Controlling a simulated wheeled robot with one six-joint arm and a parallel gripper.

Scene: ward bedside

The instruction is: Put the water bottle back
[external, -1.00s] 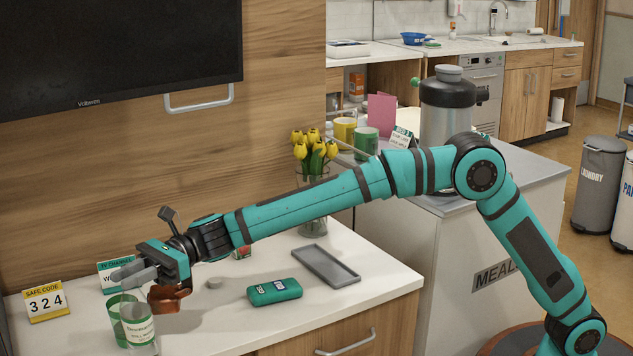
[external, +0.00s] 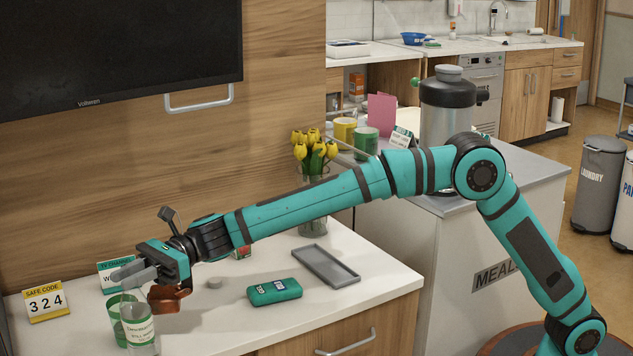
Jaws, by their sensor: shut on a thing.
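My gripper (external: 138,272) is at the far left, low over the near end of the white bedside counter. It is shut, and a reddish-brown thing (external: 169,299) shows at its underside, partly hidden by the gripper. I cannot tell for sure which thing is the water bottle.
A teal case (external: 274,291), a grey tray (external: 325,267) and a vase of yellow tulips (external: 314,190) are on the counter (external: 375,275). Signs (external: 46,301) stand at its left. A steel urn (external: 447,105) and mugs (external: 366,140) stand on the meals cart. The counter's front middle is clear.

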